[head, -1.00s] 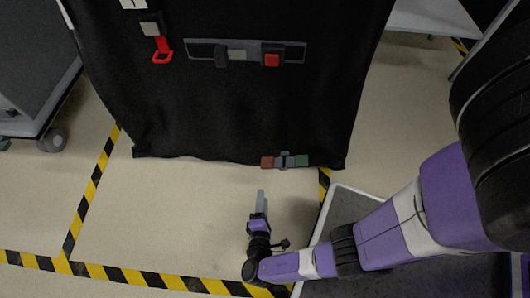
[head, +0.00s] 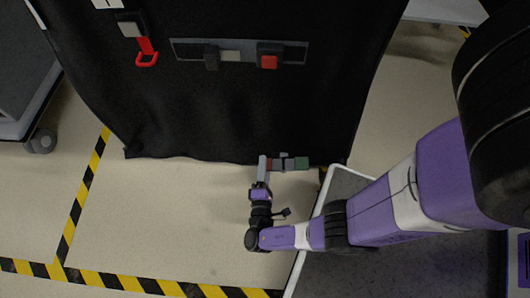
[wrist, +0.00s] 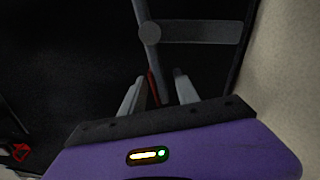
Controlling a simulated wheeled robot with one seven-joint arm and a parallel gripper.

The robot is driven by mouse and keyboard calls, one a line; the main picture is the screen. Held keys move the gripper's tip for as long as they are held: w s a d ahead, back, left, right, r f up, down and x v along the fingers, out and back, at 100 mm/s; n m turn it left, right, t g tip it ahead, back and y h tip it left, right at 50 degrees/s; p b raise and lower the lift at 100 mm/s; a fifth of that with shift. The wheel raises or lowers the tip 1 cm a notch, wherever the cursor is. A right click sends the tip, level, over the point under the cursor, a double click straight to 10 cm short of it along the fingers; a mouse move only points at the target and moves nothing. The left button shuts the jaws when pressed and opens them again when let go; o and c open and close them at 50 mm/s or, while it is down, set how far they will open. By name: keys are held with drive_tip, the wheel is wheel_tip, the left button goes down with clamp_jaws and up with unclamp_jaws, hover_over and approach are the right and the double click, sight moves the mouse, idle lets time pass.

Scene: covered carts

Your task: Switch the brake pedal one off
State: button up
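The brake pedal (head: 301,163) sits at the bottom hem of the black cover, with a red end on the left, a grey middle and a green end on the right. My gripper (head: 262,162) is at the pedal's red end in the head view and hides part of it. In the wrist view my gripper (wrist: 157,90) has its two fingers apart. A thin red edge (wrist: 152,88) and a dark grey bar (wrist: 149,40) show between and beyond them. I cannot tell whether the fingers touch the pedal.
A grey wheeled cart (head: 25,75) stands left. Yellow-black floor tape (head: 85,185) borders clear floor. My arm comes in from the right.

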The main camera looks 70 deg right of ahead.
drive_tip(key=shift+x, duration=2)
clamp_jaws()
